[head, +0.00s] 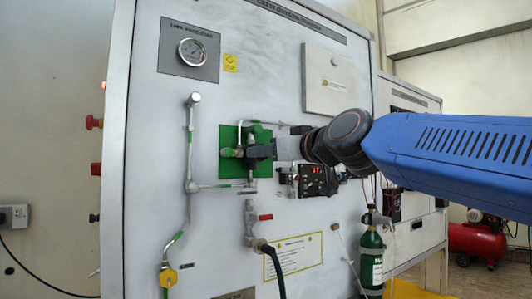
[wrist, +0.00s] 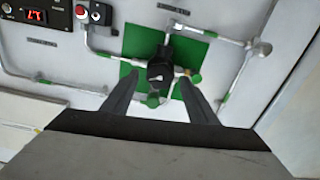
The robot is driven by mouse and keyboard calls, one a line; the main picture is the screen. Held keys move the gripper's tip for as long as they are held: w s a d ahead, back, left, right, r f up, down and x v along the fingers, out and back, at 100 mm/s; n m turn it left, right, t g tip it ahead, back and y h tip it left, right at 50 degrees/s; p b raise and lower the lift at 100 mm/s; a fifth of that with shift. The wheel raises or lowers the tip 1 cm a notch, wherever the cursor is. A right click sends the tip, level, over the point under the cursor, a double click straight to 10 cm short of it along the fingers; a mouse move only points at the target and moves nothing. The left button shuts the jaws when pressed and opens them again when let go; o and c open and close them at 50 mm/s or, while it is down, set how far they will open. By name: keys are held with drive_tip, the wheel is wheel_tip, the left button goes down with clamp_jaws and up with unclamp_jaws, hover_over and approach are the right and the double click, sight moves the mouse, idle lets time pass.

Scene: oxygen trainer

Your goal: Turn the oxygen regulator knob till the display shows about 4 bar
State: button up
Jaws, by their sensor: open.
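The black regulator knob (wrist: 160,72) sits on a green plate (wrist: 136,45) among pipes. In the wrist view it lies between the fingertips, with a gap visible on both sides. My gripper (wrist: 160,82) is open, its two grey fingers spread, and holds nothing. In the head view my gripper (head: 262,152) reaches the green plate (head: 228,168) from the right and hides the knob. The red-lit display (head: 316,169) is right of the plate and seems to read about 3.7; its digits are small. The display (wrist: 34,16) appears upside down in the wrist view.
A round gauge (head: 192,52) is at the upper left of the panel. A green cylinder (head: 371,258) hangs at the lower right. A red push button (wrist: 81,11) is beside the display.

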drive_tip(key=shift+w+a, duration=0.4)
drive_tip(key=shift+w, duration=0.2)
drive_tip(key=shift+c, duration=0.3)
drive_tip(key=c, duration=1)
drive_tip(key=shift+m, duration=0.4)
drive_tip(key=m, duration=1.2)
drive_tip(key=shift+f+m, duration=0.1)
drive_tip(key=shift+m, duration=0.3)
